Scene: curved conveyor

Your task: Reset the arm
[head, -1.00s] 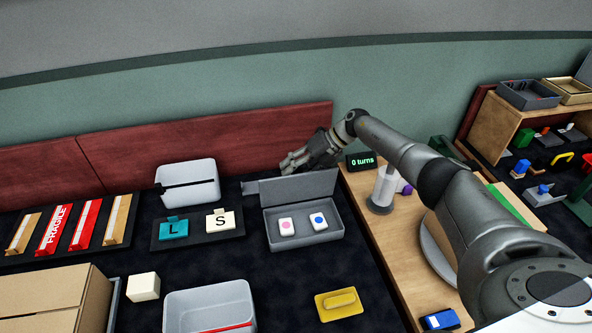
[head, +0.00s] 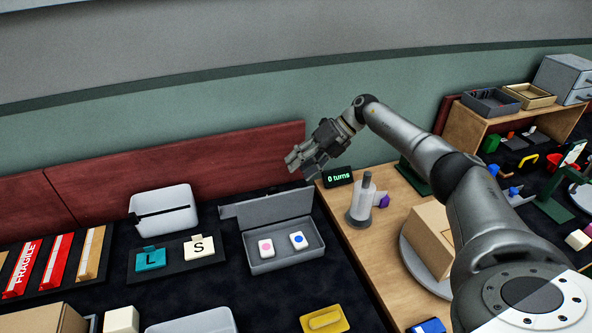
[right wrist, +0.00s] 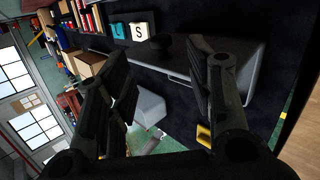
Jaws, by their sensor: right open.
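My right arm reaches in from the right in the head view. Its gripper (head: 310,162) is raised above the back of the dark surface, left of the "0 turns" display (head: 339,177). In the right wrist view the two fingers (right wrist: 165,85) are spread apart with nothing between them. Below the gripper in the head view is a grey case (head: 284,268) with its lid up, holding a block with a pink dot (head: 266,248) and a block with a blue dot (head: 298,240). My left gripper is not in view.
Left of the case are L (head: 150,259) and S (head: 199,247) blocks on a dark tray and a white bin (head: 163,211). To the right, a cardboard box (head: 430,241) stands on a grey turntable beside a grey post (head: 362,203). A yellow block (head: 325,319) lies in front.

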